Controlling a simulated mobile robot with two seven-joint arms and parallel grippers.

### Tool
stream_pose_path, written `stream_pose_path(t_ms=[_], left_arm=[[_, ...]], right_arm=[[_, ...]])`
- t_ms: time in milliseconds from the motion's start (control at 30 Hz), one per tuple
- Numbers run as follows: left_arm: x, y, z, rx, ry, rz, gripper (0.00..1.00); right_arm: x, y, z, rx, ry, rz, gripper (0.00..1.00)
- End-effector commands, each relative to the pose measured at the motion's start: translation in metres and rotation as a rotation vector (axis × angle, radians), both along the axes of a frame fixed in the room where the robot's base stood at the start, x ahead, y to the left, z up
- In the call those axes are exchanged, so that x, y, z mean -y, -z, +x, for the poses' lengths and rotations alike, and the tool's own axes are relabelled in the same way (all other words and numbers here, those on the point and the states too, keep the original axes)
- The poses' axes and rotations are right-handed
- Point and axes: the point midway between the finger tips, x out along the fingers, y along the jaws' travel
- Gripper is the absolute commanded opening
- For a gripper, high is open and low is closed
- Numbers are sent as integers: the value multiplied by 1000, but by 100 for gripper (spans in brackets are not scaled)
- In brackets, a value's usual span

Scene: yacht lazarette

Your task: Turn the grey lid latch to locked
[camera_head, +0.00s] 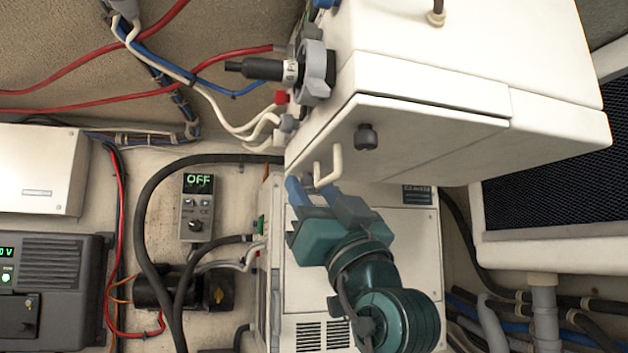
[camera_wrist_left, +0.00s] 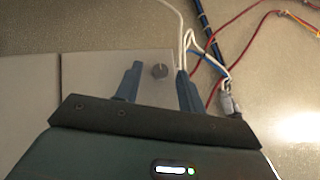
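My right gripper is not in view.
A grey collar (camera_head: 317,72) with a black grip juts from the box's left side. Red, blue and white cables crowd the left. A controller reading OFF (camera_head: 197,207) is on the wall. A white unit (camera_head: 400,235) is behind my arm; a dark mesh panel (camera_head: 560,170) is at right.

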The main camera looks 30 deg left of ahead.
Motion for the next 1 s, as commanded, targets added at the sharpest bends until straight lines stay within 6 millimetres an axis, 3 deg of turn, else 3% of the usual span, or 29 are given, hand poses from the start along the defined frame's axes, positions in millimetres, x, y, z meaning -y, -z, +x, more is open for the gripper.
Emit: stream_pose_path(t_ms=[300, 800, 1000], left_arm=[[-2, -2, 1, 0, 0, 1, 39], [-2, -2, 1, 1, 1, 0, 0], [-2, -1, 1, 0, -4, 0, 0]], right_arm=[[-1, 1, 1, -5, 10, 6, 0], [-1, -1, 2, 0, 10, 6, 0], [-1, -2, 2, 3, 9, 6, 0]])
